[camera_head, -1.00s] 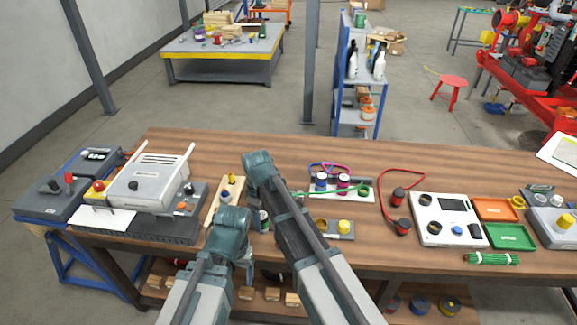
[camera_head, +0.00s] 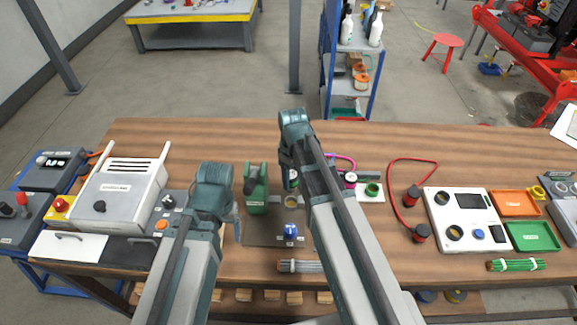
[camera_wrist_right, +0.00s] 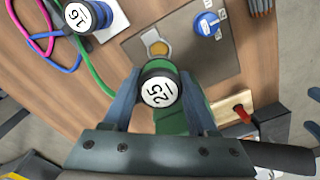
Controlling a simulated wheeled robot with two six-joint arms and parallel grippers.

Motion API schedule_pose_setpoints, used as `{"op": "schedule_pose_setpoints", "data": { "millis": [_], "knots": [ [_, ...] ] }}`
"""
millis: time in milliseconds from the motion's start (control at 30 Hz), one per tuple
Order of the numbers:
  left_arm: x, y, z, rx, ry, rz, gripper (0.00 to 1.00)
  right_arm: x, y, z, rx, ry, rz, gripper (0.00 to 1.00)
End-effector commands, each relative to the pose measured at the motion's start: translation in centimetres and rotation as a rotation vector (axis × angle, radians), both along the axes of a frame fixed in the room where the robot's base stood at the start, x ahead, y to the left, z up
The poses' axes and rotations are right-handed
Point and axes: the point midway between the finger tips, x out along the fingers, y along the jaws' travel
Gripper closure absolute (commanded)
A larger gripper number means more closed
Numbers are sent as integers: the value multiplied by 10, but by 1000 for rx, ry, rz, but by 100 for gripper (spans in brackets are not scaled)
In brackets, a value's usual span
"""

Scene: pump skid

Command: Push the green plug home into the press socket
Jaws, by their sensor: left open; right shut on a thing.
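My right gripper (camera_wrist_right: 159,98) is shut on the green plug (camera_wrist_right: 160,84), a dark cylinder whose white cap is marked 25. A green cable runs toward it from the upper left. In the head view this gripper (camera_head: 290,165) is above the bench, beside the green press (camera_head: 256,190). A round brass socket (camera_head: 291,202) is on a grey plate; in the right wrist view it (camera_wrist_right: 157,48) lies beyond the plug. I cannot tell the plug's height or whether it touches a socket. My left gripper (camera_head: 236,222) is open, left of the press, partly hidden by its arm.
A blue knob (camera_head: 290,232) is on the grey plate (camera_head: 262,240). A white rack (camera_head: 366,196) and another plug marked 16 (camera_wrist_right: 82,16) are close by. A red cable (camera_head: 392,170) and a white panel (camera_head: 440,220) lie right. A pale machine (camera_head: 125,190) stands left.

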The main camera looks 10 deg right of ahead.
Motion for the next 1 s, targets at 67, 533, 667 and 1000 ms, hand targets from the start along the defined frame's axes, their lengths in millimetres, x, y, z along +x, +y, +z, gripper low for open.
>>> {"op": "schedule_pose_setpoints", "data": {
  "millis": [67,533,667,1000],
  "knots": [
    [0,0,0,0,0,0,19,-1,-1,0,0,0,-2,100],
    [0,0,-17,0,0,0,19,0,-1,-17,-1,-1,-2,100],
    [0,0,-29,0,0,0,19,0,-1,-29,-1,-1,-2,100],
    [0,0,-61,0,0,0,19,0,-1,-61,-1,-1,-2,100]
  ]
}}
